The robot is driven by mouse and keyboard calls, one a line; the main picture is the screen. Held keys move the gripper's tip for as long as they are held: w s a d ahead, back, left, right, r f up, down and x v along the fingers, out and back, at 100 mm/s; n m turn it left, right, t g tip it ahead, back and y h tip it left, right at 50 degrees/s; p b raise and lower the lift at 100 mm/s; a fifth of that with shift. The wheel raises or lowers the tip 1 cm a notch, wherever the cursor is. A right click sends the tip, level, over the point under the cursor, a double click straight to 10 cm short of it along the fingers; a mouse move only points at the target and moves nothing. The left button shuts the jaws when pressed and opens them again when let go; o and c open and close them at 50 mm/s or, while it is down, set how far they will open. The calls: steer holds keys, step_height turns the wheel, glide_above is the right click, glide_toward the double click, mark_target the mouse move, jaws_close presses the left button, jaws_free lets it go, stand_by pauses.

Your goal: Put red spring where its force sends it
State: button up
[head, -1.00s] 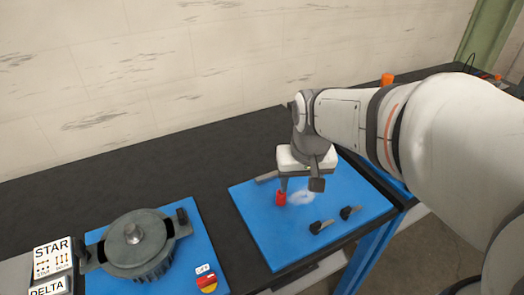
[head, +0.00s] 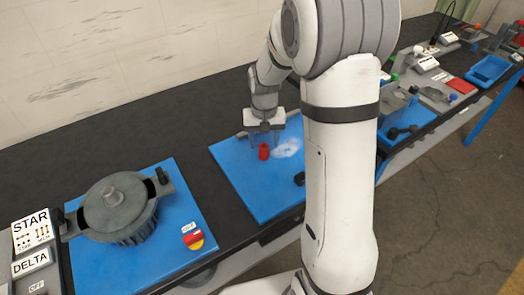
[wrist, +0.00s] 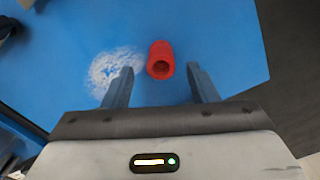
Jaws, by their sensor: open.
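The red spring (head: 264,151) stands on the blue board (head: 232,174) in the head view. It looks like a short red cylinder with a dark hollow top. In the wrist view the red spring (wrist: 161,60) lies between and just beyond the fingertips. My gripper (head: 265,140) is open above the board, with a finger on either side of the spring in the picture. In the wrist view my gripper (wrist: 160,80) holds nothing. I cannot tell the exact height of the fingers over the board.
A whitish patch (wrist: 113,70) marks the board beside the spring. More stations (head: 430,90) line the bench at right. Black bench top separates the boards.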

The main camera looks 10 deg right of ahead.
mark_target(264, 146)
step_height(264, 146, down, 4)
steer(key=shift+s+r, duration=0.15)
steer(key=shift+r, duration=0.1)
steer(key=c, duration=1.1)
